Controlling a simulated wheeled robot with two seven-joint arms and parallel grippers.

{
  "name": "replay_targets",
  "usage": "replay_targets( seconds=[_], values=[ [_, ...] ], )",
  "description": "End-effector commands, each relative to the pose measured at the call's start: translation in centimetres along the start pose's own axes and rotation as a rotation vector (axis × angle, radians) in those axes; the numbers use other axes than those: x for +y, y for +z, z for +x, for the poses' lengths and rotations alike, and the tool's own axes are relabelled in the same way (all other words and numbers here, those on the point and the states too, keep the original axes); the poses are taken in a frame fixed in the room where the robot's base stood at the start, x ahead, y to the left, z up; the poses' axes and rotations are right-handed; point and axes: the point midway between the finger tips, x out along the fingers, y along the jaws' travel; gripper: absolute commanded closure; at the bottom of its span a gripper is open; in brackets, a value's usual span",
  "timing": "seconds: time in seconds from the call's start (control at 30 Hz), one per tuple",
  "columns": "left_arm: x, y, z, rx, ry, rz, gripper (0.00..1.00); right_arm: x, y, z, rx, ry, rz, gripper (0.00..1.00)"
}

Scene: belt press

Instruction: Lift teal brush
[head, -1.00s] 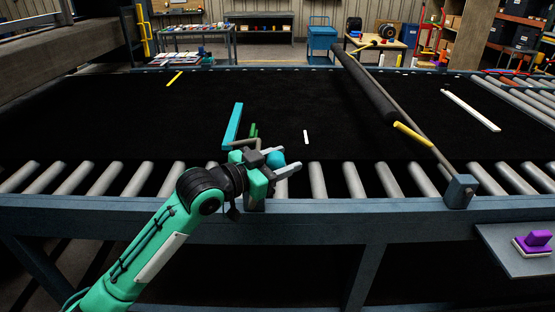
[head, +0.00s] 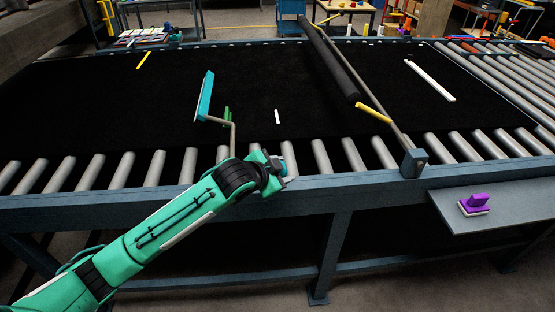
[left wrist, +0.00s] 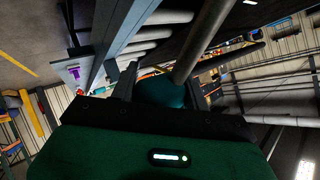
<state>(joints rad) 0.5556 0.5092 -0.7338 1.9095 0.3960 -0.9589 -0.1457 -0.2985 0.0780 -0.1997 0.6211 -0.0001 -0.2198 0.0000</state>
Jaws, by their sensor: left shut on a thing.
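The teal brush has a long teal head (head: 206,97) over the black belt, left of centre in the head view. A bent grey rod runs from it back to my left gripper (head: 276,172). My left gripper is above the near rollers, shut on the brush's handle end. In the left wrist view the rounded teal handle (left wrist: 162,92) sits between the fingers, with the grey rod (left wrist: 205,42) leading away. The head is tilted. I cannot tell whether it is clear of the belt. My right gripper is not in view.
A small green piece (head: 227,115) stands behind the rod, and a white strip (head: 277,117) lies on the belt. A dark roller bar (head: 330,62) crosses the belt to the right. A purple block (head: 473,204) sits on a side shelf (head: 500,210).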

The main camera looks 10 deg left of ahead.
Motion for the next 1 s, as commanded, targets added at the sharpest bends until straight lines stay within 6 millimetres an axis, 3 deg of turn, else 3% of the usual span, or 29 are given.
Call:
replay_targets(
  seconds=[0.5,0.53,0.6,1.0],
  values=[
    [0.48,0.30,0.36,-0.019,0.006,0.012,0.94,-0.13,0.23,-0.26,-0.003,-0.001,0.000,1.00],
    [0.48,0.31,0.36,-0.020,0.006,0.012,0.48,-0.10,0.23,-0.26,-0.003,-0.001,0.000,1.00],
    [0.45,0.29,0.35,-0.019,0.006,0.012,0.34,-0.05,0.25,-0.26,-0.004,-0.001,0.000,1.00],
    [0.32,0.21,-0.17,-0.016,0.003,0.012,0.32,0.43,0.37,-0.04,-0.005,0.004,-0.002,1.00]
  ],
)
